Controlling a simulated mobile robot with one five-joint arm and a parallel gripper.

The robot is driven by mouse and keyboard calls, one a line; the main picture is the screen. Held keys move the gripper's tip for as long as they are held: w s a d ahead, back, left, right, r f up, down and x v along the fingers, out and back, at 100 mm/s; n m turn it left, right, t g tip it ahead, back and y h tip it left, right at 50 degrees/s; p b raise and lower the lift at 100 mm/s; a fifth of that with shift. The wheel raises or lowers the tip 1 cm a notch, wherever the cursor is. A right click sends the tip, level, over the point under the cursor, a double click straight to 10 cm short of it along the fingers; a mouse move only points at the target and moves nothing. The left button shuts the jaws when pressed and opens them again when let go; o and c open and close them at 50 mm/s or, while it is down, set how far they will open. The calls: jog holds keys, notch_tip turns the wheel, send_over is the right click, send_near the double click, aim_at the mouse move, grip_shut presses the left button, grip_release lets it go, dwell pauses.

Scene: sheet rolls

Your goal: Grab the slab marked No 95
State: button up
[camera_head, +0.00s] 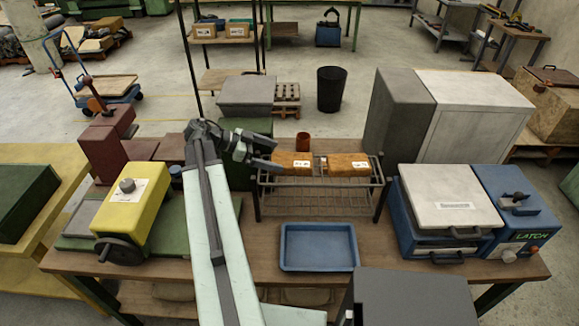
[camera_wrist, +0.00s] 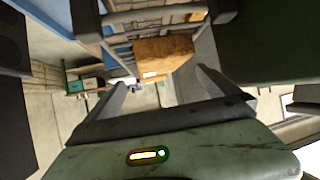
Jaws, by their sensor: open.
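Two orange-brown slabs lie side by side on top of a wire rack (camera_head: 318,199) on the workbench, the left slab (camera_head: 291,166) and the right slab (camera_head: 346,166). Each has a small white label, too small to read, so I cannot tell which is No 95. My gripper (camera_head: 272,153) is just left of the left slab, with its fingers pointing right towards it. In the wrist view my gripper (camera_wrist: 161,79) is open and empty. One slab (camera_wrist: 165,52) with a white label shows ahead, beyond the fingertips; the rack bars (camera_wrist: 150,17) also show.
A blue tray (camera_head: 319,262) sits in front of the rack, and a brown cup (camera_head: 303,142) behind it. A yellow machine (camera_head: 133,207) stands left of my arm. A blue press marked LATCH (camera_head: 515,215) and a grey cabinet (camera_head: 470,115) stand to the right.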

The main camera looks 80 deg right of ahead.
aim_at(290, 159)
jog(key=shift+s+d+f, duration=0.15)
jog(key=shift+s+f, duration=0.1)
jog(key=shift+s, duration=0.15)
jog(key=b+x, duration=0.2)
jog(key=x, duration=0.3)
jog(key=shift+w+f+b, duration=0.1)
jog(key=shift+f+b, duration=0.05)
jog(key=shift+b, duration=0.25)
jog(key=c, duration=1.6)
